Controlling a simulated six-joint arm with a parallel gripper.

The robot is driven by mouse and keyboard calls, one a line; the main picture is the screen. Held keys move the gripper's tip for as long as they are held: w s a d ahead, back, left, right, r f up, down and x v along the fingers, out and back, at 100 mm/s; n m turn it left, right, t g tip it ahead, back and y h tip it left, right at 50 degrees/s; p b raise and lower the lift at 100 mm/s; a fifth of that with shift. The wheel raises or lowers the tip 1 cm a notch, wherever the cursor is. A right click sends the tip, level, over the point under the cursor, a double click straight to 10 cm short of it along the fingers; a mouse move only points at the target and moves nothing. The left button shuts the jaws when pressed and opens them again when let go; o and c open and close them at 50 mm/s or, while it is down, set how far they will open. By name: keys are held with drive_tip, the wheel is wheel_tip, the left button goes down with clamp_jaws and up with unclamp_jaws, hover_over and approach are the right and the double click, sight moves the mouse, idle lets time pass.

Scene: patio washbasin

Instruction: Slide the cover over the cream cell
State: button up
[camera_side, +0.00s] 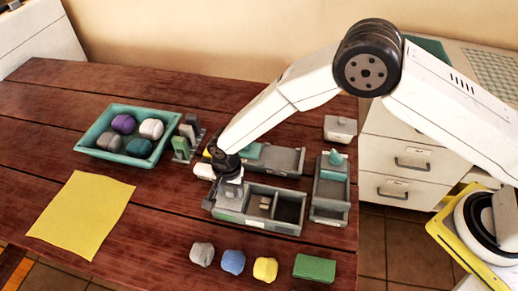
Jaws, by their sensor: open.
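A grey box (289,228) with several cells stands on the wooden table below my gripper. Its left end carries a lighter grey piece (231,197), which looks like the cover. The middle cell holds small tan pieces (264,203); the right cell (289,209) looks dark and empty. I cannot tell for sure which cell is the cream one. My gripper (230,181) points down over the left end of the box, at or just above the cover. The jaws are open, but the fingertips are small and partly hidden, so contact is unclear.
Two more grey boxes stand behind (284,160) and right (330,190), with teal knobs. A teal tray (101,150) of coloured lumps, a small rack (187,140) and a yellow cloth (82,213) lie left. Loose lumps (233,261) and a green block (314,268) lie in front.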

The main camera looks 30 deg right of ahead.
drive_tip(key=shift+f, duration=0.1)
clamp_jaws()
idle(1.4)
